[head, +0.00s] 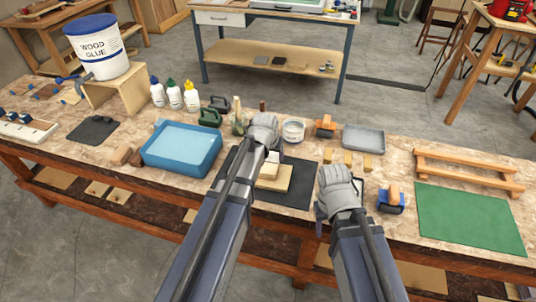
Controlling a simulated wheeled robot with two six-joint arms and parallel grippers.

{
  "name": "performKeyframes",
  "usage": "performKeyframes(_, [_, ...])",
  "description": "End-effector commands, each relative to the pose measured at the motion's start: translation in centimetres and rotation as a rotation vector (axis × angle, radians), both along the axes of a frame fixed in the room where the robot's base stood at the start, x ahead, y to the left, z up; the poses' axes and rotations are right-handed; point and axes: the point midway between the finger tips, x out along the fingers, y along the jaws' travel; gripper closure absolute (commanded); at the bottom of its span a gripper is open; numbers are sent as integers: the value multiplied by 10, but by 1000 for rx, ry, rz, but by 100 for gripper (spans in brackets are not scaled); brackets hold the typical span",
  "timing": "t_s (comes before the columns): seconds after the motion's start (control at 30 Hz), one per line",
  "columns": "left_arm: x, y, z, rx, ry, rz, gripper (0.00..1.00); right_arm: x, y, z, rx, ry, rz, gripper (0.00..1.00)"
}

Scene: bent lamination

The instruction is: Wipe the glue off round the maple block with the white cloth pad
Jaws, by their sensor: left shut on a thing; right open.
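A pale maple block (268,171) sits on a light wooden board (283,182) on a dark mat (299,189), mid-table. My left gripper (267,140) is above the far side of the block, shut on what looks like the white cloth pad (273,157); only a small pale patch shows below the fingers. My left arm covers the left part of the board and block. I cannot make out glue round the block. My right gripper (337,190) is open, right of the mat, apart from the block.
A blue tray (182,148) stands to the left, glue bottles (174,96) behind it. A white tub (293,130), small wood blocks (348,158) and a grey tray (364,139) lie behind. A blue-based tool (391,201) and a green mat (470,218) are to the right.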

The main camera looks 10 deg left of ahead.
Motion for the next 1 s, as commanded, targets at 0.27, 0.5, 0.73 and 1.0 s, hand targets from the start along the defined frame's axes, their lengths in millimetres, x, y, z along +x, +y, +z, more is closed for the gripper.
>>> performKeyframes(0.27, [0,-3,0,0,0,0,68,0,0,0,0,0,0,50])
performKeyframes(0.5, [0,-12,-2,1,0,-2,68,0,0,-2,0,0,0,50])
performKeyframes(0.73, [0,-19,-3,-1,1,0,68,0,0,-3,0,0,0,50])
performKeyframes(1.0, [0,-17,-2,-3,3,0,68,0,0,-2,0,0,0,50])
